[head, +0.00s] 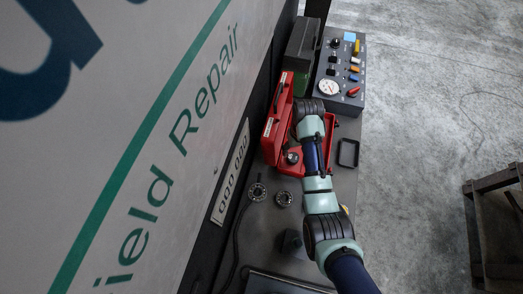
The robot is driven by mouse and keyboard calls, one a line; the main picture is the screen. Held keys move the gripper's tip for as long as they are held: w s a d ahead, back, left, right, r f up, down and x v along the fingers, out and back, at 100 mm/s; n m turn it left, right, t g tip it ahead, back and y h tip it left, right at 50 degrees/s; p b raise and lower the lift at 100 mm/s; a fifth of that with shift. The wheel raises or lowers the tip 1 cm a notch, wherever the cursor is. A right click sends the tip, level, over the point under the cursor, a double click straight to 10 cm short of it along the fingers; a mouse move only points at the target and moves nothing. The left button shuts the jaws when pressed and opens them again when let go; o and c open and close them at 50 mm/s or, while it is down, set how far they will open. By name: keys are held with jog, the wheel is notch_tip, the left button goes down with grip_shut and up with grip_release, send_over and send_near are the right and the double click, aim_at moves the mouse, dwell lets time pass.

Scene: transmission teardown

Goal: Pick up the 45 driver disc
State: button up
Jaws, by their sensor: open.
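My arm crosses the bench to the right of both parts and reaches up over the red case. My gripper does not show; the arm hides its end.
An open red case (273,135) stands beside the arm. A control box (340,70) with knobs and a gauge, and a dark green case (301,45), are behind. A small black tray (348,153) lies right. A cable runs along the bench's left. A wall panel borders the left.

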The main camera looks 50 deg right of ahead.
aim_at(293, 157)
jog(key=shift+s+d, duration=0.1)
jog(key=shift+s, duration=0.1)
jog(key=shift+s+d+f+b, duration=0.1)
jog(key=shift+s+f+b, duration=0.15)
jog(key=shift+f, duration=0.25)
jog(key=shift+s+d+f+b, duration=0.1)
jog(key=shift+s+f+b, duration=0.1)
jog(key=shift+f, duration=0.3)
jog(key=f+b, duration=0.1)
jog(key=f, duration=0.1)
jog(key=f+b, duration=0.1)
jog(key=f, duration=0.1)
jog(key=w+f+b, duration=0.1)
jog(key=f, duration=0.1)
jog(key=shift+r, duration=0.15)
jog(key=shift+c, duration=0.2)
jog(key=c, duration=1)
jog(key=shift+r, duration=0.1)
notch_tip(293, 157, up, 20)
jog(key=p, duration=0.9)
